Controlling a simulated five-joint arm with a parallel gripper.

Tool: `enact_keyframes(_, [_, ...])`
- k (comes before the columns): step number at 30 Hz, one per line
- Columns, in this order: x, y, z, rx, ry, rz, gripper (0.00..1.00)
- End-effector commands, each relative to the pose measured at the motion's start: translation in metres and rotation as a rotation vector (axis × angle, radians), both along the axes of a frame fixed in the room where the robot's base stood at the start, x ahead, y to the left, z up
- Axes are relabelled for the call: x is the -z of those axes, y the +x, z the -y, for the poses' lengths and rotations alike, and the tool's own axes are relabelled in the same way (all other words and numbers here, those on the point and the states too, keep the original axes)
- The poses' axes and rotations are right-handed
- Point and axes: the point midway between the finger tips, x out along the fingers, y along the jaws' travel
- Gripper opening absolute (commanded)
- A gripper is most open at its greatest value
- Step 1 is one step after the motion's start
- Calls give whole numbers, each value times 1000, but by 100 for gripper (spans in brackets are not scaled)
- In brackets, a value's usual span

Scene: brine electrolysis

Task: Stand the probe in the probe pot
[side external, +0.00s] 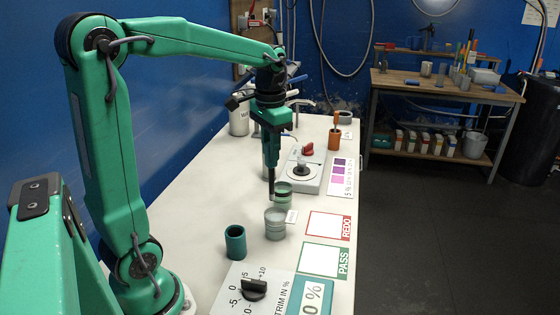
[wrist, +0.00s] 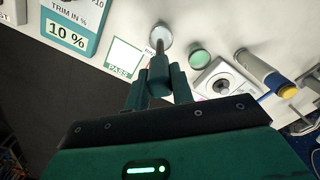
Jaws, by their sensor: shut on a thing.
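My gripper (side external: 271,133) is shut on the probe (side external: 271,180), which hangs upright with its tip down. In the wrist view my gripper (wrist: 158,88) holds the probe's teal handle (wrist: 158,74), with the thin rod pointing away from me. In the side view the tip shows close to the green-filled cup (side external: 284,196); I cannot tell how high it is. A teal open pot (side external: 235,244), which looks like the probe pot, stands nearer the camera, left of the grey cup (side external: 275,226). It looks empty and is apart from the probe. I do not see it in the wrist view.
The white bench (side external: 210,205) holds a trim dial (side external: 254,289), REDO (side external: 328,226) and PASS (side external: 323,260) cards, and a device with a red knob (side external: 306,150). An orange pot (side external: 335,140) with a stick stands at the back. Bare bench lies left of the cups.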

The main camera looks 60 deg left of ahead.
Motion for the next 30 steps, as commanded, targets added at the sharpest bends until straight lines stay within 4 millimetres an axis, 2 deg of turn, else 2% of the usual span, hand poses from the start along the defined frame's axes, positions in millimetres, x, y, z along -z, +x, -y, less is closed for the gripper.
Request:
enact_keyframes(18, [-16,-90,6,-1,1,3,1])
enact_keyframes(24, [-16,-108,10,-1,0,0,1])
enact_keyframes(30, [-16,-114,11,0,0,0,1])
